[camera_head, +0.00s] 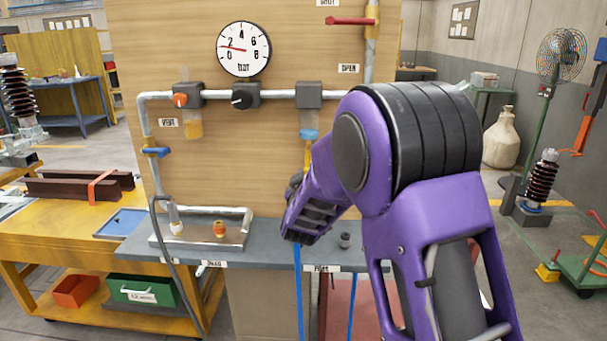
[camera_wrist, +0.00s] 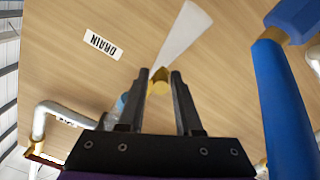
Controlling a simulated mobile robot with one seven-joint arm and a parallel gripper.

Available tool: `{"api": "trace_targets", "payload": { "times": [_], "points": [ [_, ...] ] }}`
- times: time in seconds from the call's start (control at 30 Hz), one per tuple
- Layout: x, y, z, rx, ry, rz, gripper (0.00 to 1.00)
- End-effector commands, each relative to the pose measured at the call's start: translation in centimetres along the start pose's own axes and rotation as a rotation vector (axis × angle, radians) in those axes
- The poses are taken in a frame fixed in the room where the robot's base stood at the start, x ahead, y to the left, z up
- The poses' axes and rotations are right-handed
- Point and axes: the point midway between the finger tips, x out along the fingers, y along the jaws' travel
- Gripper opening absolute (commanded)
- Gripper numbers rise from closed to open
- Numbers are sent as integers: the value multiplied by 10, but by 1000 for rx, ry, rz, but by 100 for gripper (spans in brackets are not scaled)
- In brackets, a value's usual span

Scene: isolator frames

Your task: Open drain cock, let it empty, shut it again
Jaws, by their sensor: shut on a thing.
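In the wrist view my gripper (camera_wrist: 164,80) is shut on a small brass piece (camera_wrist: 158,86), apparently the drain cock. A pale white cone (camera_wrist: 183,35) fans out from the brass, like a spray or jet. The DRAIN label (camera_wrist: 103,44) is on the wooden board beside it. The blue end of a filter bowl (camera_wrist: 122,103) shows behind the left finger. In the head view that filter (camera_head: 309,134) hangs from the pipe, with a yellowish stem (camera_head: 307,158) below.
A round gauge (camera_head: 243,49) reads just under 2. A red lever (camera_head: 350,21) lies level between SHUT and OPEN labels. A grey shelf (camera_head: 135,252) with a metal tray (camera_head: 160,240) lies below the board.

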Motion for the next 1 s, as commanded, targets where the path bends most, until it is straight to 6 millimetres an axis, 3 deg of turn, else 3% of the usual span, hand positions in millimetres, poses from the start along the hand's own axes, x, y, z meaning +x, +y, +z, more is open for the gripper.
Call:
{"api": "trace_targets", "payload": {
  "times": [0.73,0.77,0.8,0.87,1.0],
  "points": [
    [0,2,-3,-87,11,-2,0],
    [0,2,-3,-87,11,-2,38],
    [0,2,-3,-86,10,-2,45],
    [0,2,-2,-86,9,-2,52],
    [0,3,0,-86,5,-1,52]
  ]
}}
